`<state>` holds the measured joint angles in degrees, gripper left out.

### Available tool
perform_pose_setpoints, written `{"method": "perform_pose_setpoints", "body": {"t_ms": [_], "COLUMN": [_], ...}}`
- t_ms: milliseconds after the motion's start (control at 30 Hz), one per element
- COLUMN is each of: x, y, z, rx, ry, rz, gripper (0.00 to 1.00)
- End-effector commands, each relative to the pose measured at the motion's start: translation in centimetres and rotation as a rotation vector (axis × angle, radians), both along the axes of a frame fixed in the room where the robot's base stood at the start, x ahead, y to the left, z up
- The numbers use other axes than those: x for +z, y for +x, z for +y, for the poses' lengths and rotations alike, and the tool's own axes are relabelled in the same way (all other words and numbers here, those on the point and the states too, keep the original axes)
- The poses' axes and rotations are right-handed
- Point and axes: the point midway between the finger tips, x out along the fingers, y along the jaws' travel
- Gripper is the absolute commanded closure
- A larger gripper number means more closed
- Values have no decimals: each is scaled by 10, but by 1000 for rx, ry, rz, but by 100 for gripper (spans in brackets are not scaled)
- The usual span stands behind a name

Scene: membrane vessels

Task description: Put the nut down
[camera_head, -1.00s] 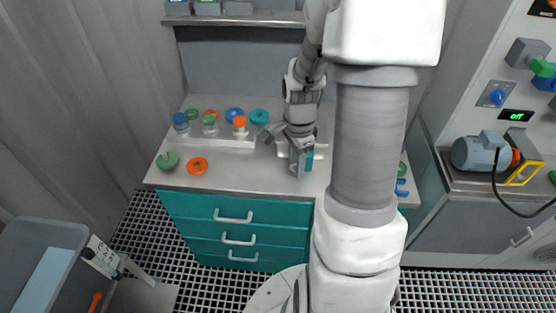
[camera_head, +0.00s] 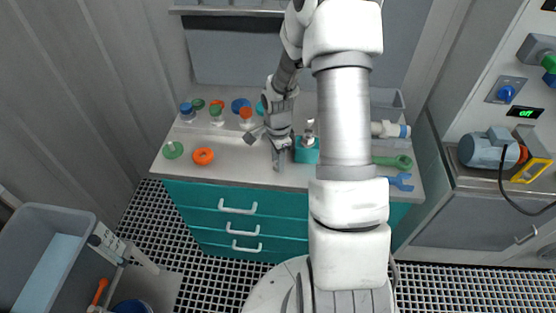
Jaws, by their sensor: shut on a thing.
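My gripper (camera_head: 279,152) is over the front part of the grey bench top (camera_head: 235,166), pointing down, to the right of an orange ring (camera_head: 203,156). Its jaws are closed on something. The nut is too small and too covered by the fingers to make out. A teal block (camera_head: 307,152) with a metal piece on top stands just right of the gripper. I cannot tell whether the fingers touch the bench.
A green round part (camera_head: 173,150) lies at the left. Behind stand several colour-capped parts on a pale rack. A green wrench-like tool (camera_head: 393,161) and a blue one (camera_head: 401,181) lie at the right. Bare bench lies between the orange ring and my gripper.

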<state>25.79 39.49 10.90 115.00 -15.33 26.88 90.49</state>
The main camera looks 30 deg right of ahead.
Motion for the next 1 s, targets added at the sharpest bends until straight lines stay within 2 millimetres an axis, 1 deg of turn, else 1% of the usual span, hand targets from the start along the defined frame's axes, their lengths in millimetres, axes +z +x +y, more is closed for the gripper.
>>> {"method": "perform_pose_setpoints", "body": {"t_ms": [167,300,333,467,500,833,933,1000], "x": [1,-4,-3,-2,-2,1,8,20], "y": [0,0,0,0,0,0,1,1], "z": [0,0,0,0,0,0,-1,-1], "rx": [0,1,1,1,1,0,0,1], "ry": [-1,-1,-1,-1,-1,0,-2,-3], "rz": [-1,-1,-1,-1,-1,-1,-3,-5], "gripper": [100,100,60,37,34,34,34,34]}}
